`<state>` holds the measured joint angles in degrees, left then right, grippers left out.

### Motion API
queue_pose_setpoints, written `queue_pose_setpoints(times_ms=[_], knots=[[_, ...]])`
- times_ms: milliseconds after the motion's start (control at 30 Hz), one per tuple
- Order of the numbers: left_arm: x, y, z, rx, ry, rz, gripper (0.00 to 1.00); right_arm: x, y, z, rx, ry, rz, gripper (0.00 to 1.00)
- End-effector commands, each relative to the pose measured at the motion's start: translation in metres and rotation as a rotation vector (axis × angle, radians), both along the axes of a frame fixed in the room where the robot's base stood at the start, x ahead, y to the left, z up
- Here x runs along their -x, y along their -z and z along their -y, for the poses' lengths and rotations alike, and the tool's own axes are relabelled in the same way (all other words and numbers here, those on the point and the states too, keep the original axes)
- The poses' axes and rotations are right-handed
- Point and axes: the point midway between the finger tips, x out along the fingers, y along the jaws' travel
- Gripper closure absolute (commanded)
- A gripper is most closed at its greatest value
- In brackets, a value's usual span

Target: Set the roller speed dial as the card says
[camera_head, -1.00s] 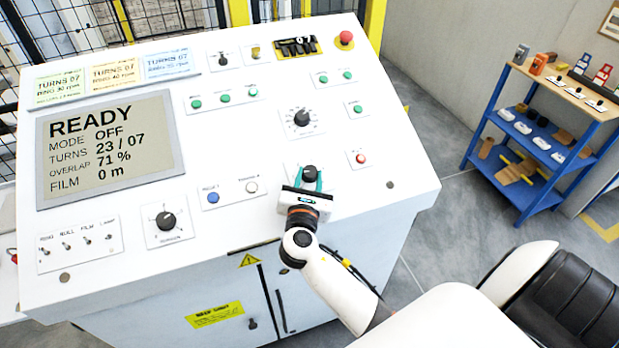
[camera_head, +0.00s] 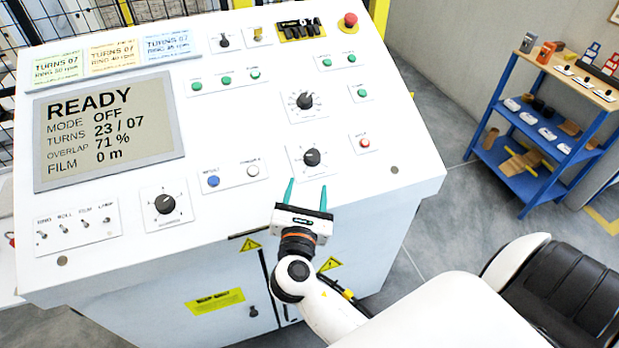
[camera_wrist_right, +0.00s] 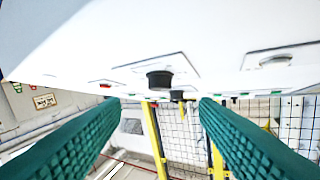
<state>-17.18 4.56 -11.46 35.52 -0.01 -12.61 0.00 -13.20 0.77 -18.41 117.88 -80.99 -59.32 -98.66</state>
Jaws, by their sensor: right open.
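The white sloped console carries several black dials. The lower right dial (camera_head: 312,157) sits on a square plate, just beyond my right gripper (camera_head: 306,188). The gripper's two green fingers are open and empty, apart from the dial. In the right wrist view a black dial (camera_wrist_right: 158,79) shows ahead between the finger lines. Another dial (camera_head: 304,101) is above it, and one (camera_head: 165,204) is at lower left. The dial labels are too small to read. Three cards, green (camera_head: 58,69), yellow (camera_head: 113,57) and blue (camera_head: 167,45), stand at the top left. My left gripper is out of view.
The screen (camera_head: 108,130) reads READY, mode OFF, turns 23 / 07, overlap 71 %, film 0 m. A blue button (camera_head: 213,181) and a red button (camera_head: 364,143) flank the lower right dial. A red mushroom button (camera_head: 350,19) is at top right. A blue shelf (camera_head: 530,165) stands right.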

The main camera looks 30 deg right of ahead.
Motion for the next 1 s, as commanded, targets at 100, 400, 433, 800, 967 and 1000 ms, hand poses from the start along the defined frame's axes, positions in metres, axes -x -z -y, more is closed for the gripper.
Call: queue_pose_setpoints(times_ms=[100,400,433,800,967,1000], knots=[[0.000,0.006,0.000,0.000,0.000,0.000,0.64,0.013,0.001,-0.011,0.000,0.000,-0.001,0.44],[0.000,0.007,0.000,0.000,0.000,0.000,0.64,0.021,-0.002,-0.018,0.001,0.000,0.000,0.44],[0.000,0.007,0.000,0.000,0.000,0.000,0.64,0.021,-0.002,-0.018,0.001,0.000,0.000,0.44],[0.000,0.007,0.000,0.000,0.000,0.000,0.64,0.021,-0.001,-0.017,-0.009,0.002,0.002,0.44],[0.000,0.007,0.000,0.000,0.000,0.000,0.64,0.034,0.020,-0.003,-0.253,0.052,0.051,0.44],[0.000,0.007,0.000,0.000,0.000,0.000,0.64,0.041,0.030,0.002,-0.379,0.082,0.078,0.44]])
